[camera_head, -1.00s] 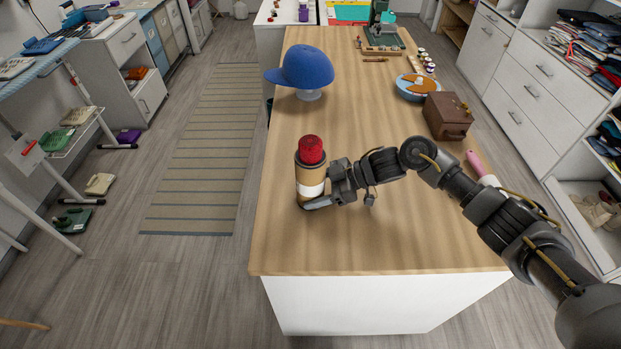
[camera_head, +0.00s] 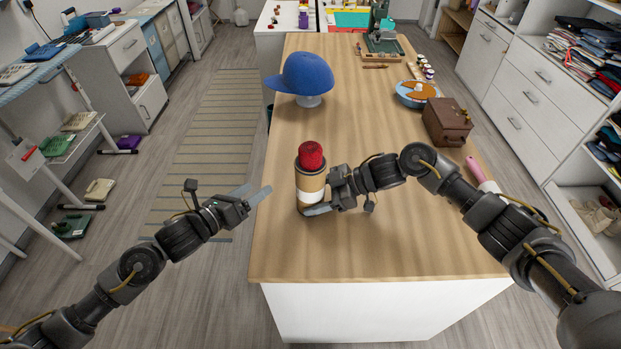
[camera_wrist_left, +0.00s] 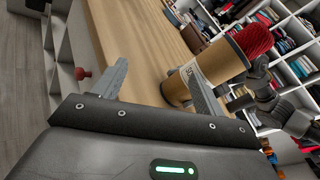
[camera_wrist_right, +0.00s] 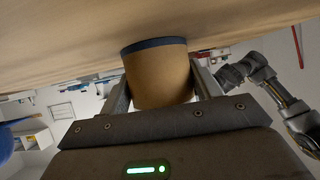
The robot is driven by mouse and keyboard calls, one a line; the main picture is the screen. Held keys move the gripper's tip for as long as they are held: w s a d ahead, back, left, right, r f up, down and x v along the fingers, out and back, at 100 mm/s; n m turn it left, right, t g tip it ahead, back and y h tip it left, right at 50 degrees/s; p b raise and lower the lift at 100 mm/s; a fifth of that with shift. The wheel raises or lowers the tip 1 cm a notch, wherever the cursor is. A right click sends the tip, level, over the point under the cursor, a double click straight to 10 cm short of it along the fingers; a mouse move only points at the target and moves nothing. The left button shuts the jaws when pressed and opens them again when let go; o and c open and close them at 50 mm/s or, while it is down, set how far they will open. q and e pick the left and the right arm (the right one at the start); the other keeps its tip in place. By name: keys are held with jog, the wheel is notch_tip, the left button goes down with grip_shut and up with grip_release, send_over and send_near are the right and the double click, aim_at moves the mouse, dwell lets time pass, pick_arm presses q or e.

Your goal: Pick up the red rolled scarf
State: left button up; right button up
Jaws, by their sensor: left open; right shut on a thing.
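The red rolled scarf (camera_head: 311,155) stands in the open top of a brown cardboard tube with a white label (camera_head: 310,194), which is upright on the wooden table. It also shows at the tube's end in the left wrist view (camera_wrist_left: 254,40). My right gripper (camera_head: 316,208) is shut around the lower part of the tube; the right wrist view shows the tube (camera_wrist_right: 160,78) between its fingers. My left gripper (camera_head: 258,193) is open and empty, at the table's left edge, left of the tube and apart from it. The scarf's lower part is hidden inside the tube.
A blue cap on a stand (camera_head: 304,76) is behind the tube. A brown case (camera_head: 446,121) and a blue bowl (camera_head: 416,93) stand at the right. The front of the wooden table (camera_head: 370,252) is clear.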

aim_at(301, 162)
pick_arm(q)
jog(key=s+d+r+m+g+h, duration=0.2)
jog(key=s+d+r+m+h, duration=0.25)
jog(key=r+m, duration=0.45)
jog(key=shift+y, duration=0.35)
jog(key=x, duration=0.6)
jog(key=shift+d+r, duration=0.1)
jog(key=shift+d, duration=0.45)
jog(key=shift+w+d+r, duration=0.15)
jog(key=shift+w+d, duration=0.05)
jog(key=shift+d, duration=0.1)
jog(key=x, duration=0.4)
jog(key=shift+w+d+r, duration=0.15)
jog(key=c, duration=1.4)
